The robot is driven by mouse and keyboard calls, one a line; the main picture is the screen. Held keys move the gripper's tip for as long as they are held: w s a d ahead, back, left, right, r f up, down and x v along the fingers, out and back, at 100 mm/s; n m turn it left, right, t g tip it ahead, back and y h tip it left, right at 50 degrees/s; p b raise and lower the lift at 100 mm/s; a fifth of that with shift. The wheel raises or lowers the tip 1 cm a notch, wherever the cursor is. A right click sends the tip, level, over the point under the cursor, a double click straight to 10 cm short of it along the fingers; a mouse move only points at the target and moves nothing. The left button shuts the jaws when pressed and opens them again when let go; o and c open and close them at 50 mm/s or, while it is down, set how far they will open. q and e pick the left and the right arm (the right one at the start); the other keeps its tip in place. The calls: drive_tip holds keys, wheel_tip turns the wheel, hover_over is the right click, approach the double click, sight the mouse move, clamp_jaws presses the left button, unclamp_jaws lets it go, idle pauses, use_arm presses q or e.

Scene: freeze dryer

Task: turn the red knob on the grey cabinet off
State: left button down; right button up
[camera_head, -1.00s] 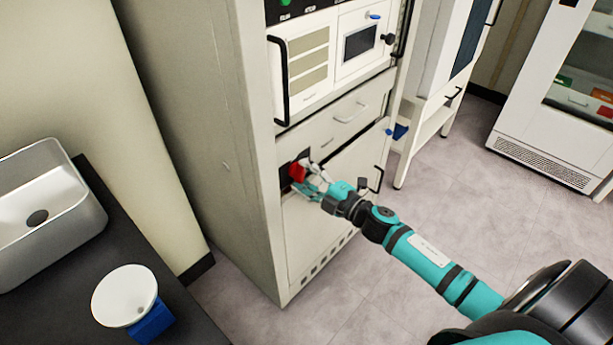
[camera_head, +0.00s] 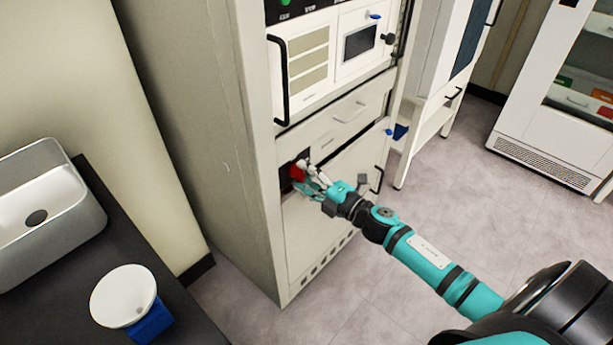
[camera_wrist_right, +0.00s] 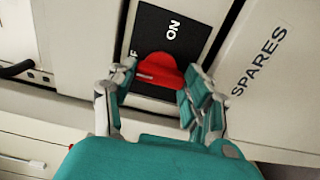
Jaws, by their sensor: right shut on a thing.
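The red knob (camera_head: 297,172) sits on a dark panel on the front of the grey cabinet (camera_head: 225,140). In the right wrist view the red knob (camera_wrist_right: 158,70) lies between the fingers, with the black plate (camera_wrist_right: 190,30) behind it marked "ON" and a partly hidden second label. My right gripper (camera_head: 303,178) is at the knob and shut on it; its two fingers also show in the right wrist view (camera_wrist_right: 158,90), one on each side of the knob. My left gripper is not in view.
A drawer with a handle (camera_head: 350,112) is above the knob and a door with a black handle (camera_head: 378,179) is at its right. A "SPARES" label (camera_wrist_right: 258,62) is beside the plate.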

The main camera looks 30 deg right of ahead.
drive_tip(key=o, duration=0.9)
drive_tip(key=shift+a, duration=0.1)
drive_tip(key=shift+c, duration=0.2)
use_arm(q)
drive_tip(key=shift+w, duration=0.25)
use_arm(e)
drive_tip(key=o, duration=0.3)
drive_tip(key=shift+s, duration=0.1)
drive_tip(key=shift+s+d+f, duration=0.1)
drive_tip(key=shift+s+d, duration=0.1)
drive_tip(key=shift+s, duration=0.15)
drive_tip(key=v, duration=1.1)
